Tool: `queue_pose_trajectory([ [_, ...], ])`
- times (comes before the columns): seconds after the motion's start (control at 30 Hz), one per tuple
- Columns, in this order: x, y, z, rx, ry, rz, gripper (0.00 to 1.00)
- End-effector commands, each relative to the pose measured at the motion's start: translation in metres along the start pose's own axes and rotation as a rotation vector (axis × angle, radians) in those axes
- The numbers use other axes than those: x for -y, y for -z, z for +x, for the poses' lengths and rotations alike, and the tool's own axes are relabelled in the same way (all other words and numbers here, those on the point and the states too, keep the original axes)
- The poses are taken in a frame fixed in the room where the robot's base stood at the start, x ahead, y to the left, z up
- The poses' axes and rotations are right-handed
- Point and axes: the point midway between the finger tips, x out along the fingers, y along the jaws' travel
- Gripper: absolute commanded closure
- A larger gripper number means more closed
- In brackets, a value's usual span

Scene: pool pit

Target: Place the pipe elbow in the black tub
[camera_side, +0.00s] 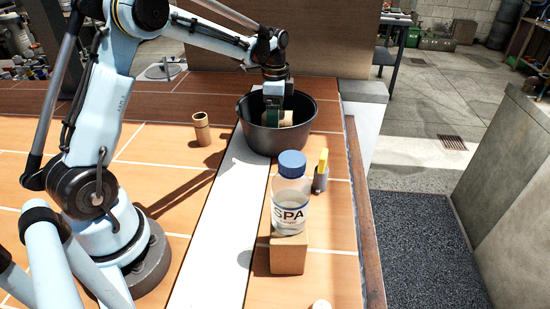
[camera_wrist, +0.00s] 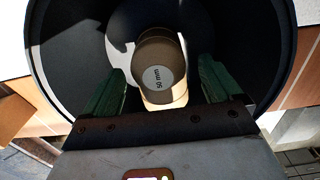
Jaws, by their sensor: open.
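The pipe elbow (camera_side: 289,118) is tan and sits inside the black tub (camera_side: 253,139), partly hidden by the near rim and my gripper in the side view. In the wrist view the elbow (camera_wrist: 160,62) bears a round "50 mm" label and lies within the tub (camera_wrist: 65,65). My gripper (camera_side: 273,117) points down into the tub. Its green fingers are open, one on each side of the elbow, with visible gaps between. Whether the elbow rests fully on the tub's floor is hard to tell.
A clear SPA bottle (camera_side: 290,210) with a blue cap stands on a wooden block (camera_side: 288,253) in front of the tub. A grey holder (camera_side: 321,180) with a yellow item is beside it. A tan pipe piece (camera_side: 202,130) stands left of the tub. A wooden panel rises behind.

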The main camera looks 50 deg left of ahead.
Motion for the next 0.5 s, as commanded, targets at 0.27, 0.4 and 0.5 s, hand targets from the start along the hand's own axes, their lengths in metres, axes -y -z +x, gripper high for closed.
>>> queue_pose_trajectory([
  [0.27,0.0,0.0,-0.053,0.0,0.0,0.0,0.08],
  [0.4,0.0,0.0,-0.067,0.0,0.0,0.0,0.08],
  [0.5,-0.001,0.0,-0.073,-0.001,0.001,-0.001,0.08],
])
